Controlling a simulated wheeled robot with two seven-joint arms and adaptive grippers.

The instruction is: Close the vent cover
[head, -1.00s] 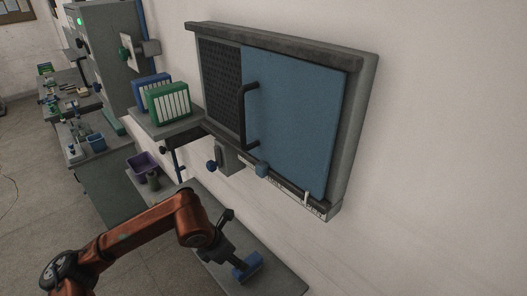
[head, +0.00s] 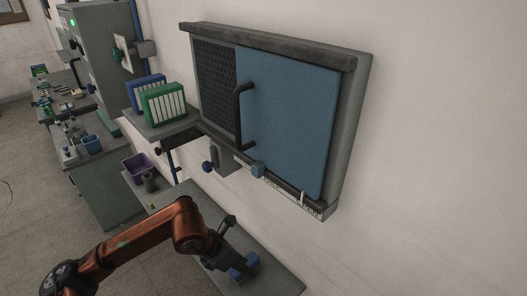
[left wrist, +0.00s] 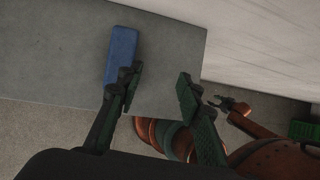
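The vent cover (head: 290,125) is a blue sliding panel in a grey wall frame. It covers the middle and right of the frame, and a strip of dark grille (head: 217,88) is bare at the left. A black bar handle (head: 241,115) stands on its left edge. My left gripper (head: 236,247) is below the vent, over the grey bench, well apart from the handle. In the left wrist view its fingers (left wrist: 157,88) are spread with nothing between them. My right gripper (left wrist: 230,104) shows small at the right there; its opening is unclear.
A blue block (left wrist: 121,55) lies on the bench (left wrist: 170,50) beside one left finger. Green and blue racks (head: 166,103) stand on a shelf left of the vent. The wall at right is clear.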

